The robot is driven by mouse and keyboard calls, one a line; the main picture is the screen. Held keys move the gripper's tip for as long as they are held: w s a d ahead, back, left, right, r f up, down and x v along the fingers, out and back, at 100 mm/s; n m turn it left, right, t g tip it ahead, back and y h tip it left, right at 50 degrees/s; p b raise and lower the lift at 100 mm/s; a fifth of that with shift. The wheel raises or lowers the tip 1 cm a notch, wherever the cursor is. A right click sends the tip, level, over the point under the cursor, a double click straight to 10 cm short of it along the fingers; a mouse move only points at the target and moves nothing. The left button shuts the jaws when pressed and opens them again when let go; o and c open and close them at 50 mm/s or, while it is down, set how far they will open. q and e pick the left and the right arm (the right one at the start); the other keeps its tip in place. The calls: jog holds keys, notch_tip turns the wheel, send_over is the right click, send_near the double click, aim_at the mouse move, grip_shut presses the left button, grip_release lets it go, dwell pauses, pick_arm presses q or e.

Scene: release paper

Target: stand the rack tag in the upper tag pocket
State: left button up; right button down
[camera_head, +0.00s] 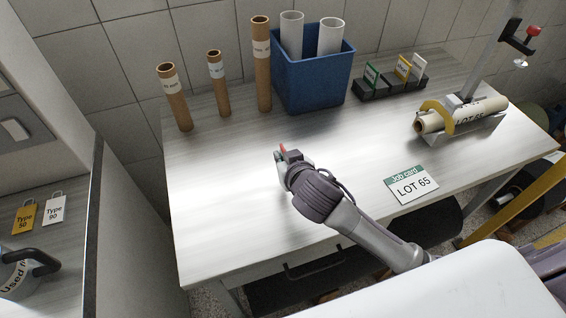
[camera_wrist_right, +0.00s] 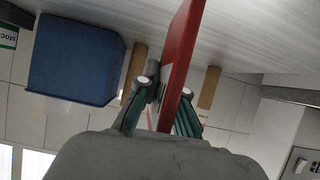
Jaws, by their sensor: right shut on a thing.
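My right gripper (camera_head: 283,160) is above the middle of the table in the head view. It is shut on a thin red tag (camera_head: 282,148). In the right wrist view the same red tag (camera_wrist_right: 182,62) stands edge-on between the two fingers (camera_wrist_right: 163,115), so its face and any print are hidden. I cannot make out an upper tag pocket in either view. My left gripper is not in view.
The table (camera_head: 230,210) is mostly clear around the gripper. Brown tubes (camera_head: 262,65), a blue bin (camera_head: 313,78) and a dark tag holder (camera_head: 372,90) stand at the back. A job card (camera_head: 411,185) lies right; a roll (camera_head: 465,113) rests in a cradle. Hanging tags (camera_head: 54,208) show left.

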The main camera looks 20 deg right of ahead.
jog(key=shift+f, duration=1.4)
jog(key=shift+f, duration=0.2)
jog(key=c, duration=1.3)
grip_release()
jog(key=shift+r, duration=0.1)
